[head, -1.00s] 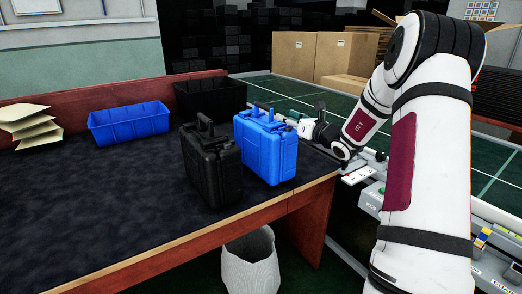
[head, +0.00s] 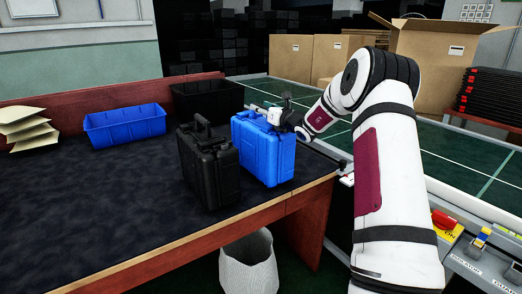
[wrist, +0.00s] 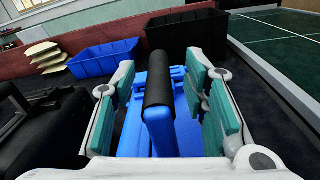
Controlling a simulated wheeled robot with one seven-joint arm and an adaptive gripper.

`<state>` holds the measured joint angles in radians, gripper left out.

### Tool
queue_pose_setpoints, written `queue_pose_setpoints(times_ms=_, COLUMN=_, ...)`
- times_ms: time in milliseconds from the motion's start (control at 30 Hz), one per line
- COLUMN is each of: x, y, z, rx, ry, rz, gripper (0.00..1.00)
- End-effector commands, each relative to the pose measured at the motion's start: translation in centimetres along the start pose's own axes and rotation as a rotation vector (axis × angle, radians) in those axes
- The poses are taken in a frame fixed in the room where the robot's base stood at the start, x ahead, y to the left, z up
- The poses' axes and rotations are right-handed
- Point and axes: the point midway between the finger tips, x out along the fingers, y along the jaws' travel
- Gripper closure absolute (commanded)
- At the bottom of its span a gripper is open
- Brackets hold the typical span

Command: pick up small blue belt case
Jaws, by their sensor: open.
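The blue case (head: 264,151) stands upright on the dark table top, close to the table's right edge. In the wrist view, its handle with a black grip (wrist: 159,88) rises between the two teal-padded fingers of my gripper (wrist: 165,105). The fingers are apart on either side of the handle, with a gap to each side. In the head view my gripper (head: 270,115) is at the top of the blue case, and its fingertips are too small to make out there.
A black case (head: 209,170) stands just left of the blue case. A blue bin (head: 125,128), a black bin (head: 205,102) and stacked envelopes (head: 27,130) lie farther back. A green conveyor (head: 460,160) with cardboard boxes (head: 292,60) is beyond. The table's left front is clear.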

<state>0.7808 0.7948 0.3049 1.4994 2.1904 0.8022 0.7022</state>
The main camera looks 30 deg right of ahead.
Motion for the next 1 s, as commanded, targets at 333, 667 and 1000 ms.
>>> queue_pose_setpoints(times_ms=333, x=0.4, y=0.06, z=0.07, rx=-0.001, ry=-0.001, rz=0.001, gripper=0.73)
queue_pose_setpoints(times_ms=667, x=0.43, y=0.15, z=0.48, rx=-0.003, ry=-0.008, rz=0.003, gripper=1.0)
queue_pose_setpoints(times_ms=1000, x=0.41, y=0.2, z=0.75, rx=-0.003, ry=-0.007, rz=0.003, gripper=1.0)
